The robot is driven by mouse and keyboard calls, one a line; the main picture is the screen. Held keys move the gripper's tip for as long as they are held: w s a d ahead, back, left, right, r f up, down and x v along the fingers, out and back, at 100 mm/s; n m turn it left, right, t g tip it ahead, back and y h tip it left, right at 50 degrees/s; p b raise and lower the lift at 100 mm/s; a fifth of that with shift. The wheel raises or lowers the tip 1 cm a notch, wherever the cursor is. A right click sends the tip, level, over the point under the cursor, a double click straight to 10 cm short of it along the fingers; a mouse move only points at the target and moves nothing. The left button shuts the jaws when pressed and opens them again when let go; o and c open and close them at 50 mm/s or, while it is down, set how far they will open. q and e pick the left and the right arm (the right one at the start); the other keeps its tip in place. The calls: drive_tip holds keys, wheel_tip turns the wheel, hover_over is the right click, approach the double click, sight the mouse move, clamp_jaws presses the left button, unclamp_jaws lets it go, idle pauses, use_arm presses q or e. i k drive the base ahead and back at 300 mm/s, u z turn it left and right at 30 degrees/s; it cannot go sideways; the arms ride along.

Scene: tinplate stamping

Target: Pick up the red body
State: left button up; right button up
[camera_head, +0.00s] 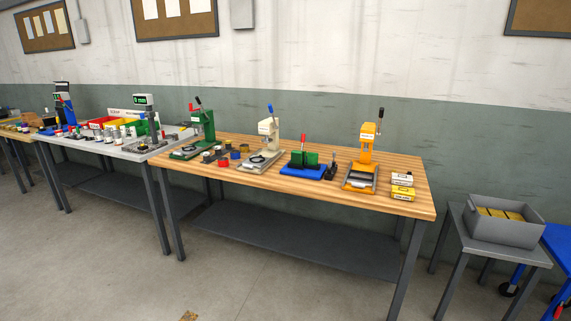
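I cannot pick out the red body for certain. Several small cylindrical parts (222,162) in dark, brown and yellowish tones sit on the wooden bench (408,207) between the green press (204,128) and the cream press (268,140). Neither of my grippers is in view.
Left of the wooden bench stands the grey table (150,153) with red bins (97,122) and a display. The bench also bears a blue-based green fixture (303,160), an orange press (363,163) and yellow boxes (402,186). A grey crate (504,230) stands right. Floor ahead is mostly clear.

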sight(222, 162)
drive_tip(key=i, duration=2.05)
